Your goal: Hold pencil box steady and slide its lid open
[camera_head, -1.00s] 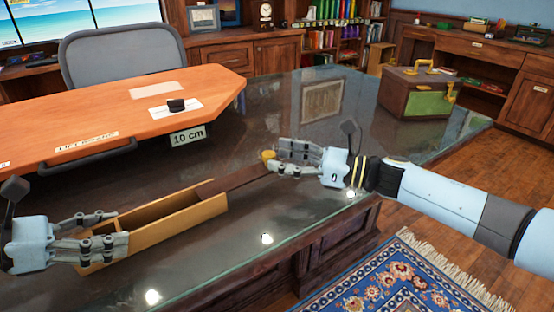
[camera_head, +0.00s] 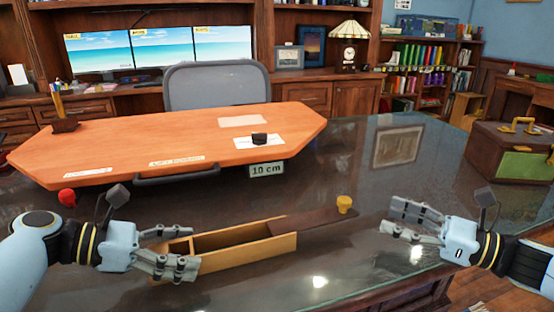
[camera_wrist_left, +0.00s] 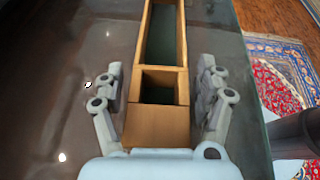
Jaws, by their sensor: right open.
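The wooden pencil box (camera_head: 250,256) lies on the dark glossy desk with its top partly uncovered, showing compartments inside. Its dark brown lid (camera_head: 305,219) is slid far out to the right, with a yellow knob (camera_head: 344,204) at its outer end. My left gripper (camera_head: 172,250) is around the box's left end. In the left wrist view its fingers stand on both sides of the box (camera_wrist_left: 158,127), with visible gaps, so it is open. My right gripper (camera_head: 405,222) is open and empty, to the right of the knob and apart from it.
An orange raised desktop (camera_head: 170,143) with a drawer handle and a "10 cm" sign (camera_head: 266,170) is behind the box. A brown and green case (camera_head: 510,152) stands at the right. The glossy desk between knob and case is mostly clear.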

